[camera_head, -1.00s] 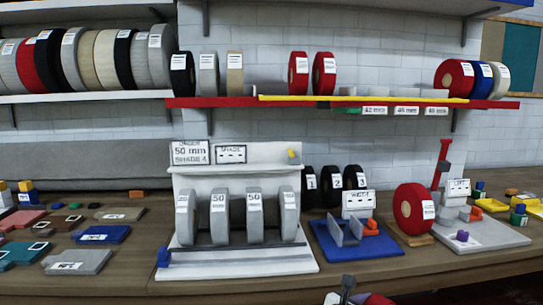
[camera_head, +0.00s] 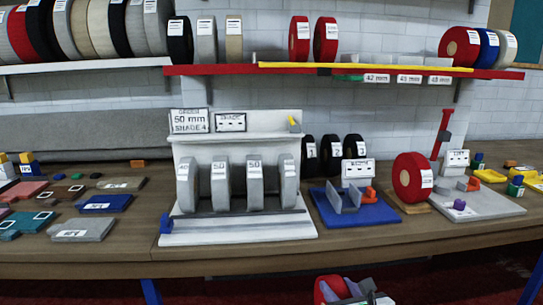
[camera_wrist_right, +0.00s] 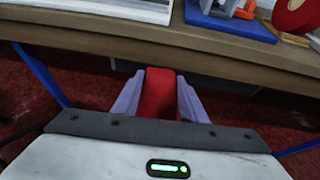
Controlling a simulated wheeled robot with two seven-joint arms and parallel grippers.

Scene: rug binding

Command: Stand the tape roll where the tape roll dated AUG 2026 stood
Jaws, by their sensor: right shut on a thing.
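My right gripper (camera_wrist_right: 159,78) is shut on a red tape roll (camera_wrist_right: 160,95), whose edge shows between its two pale purple fingers in the right wrist view. In the head view the held roll (camera_head: 321,291) and right gripper (camera_head: 345,287) show at the bottom edge, in front of and below the table front. Two red rolls (camera_head: 299,41) (camera_head: 325,41) stand on the red-edged shelf (camera_head: 220,70). Another red roll (camera_head: 408,178) stands on the table at right. The roll labels are too small to read a date. My left gripper is out of view.
Grey dividers (camera_head: 388,62) stand on the shelf between the red pair and a red, blue and white group (camera_head: 485,47). A white rack (camera_head: 240,154) holds several grey rolls. A blue fixture (camera_head: 352,209) and grey fixture (camera_head: 470,203) stand on the table. Open floor lies in front.

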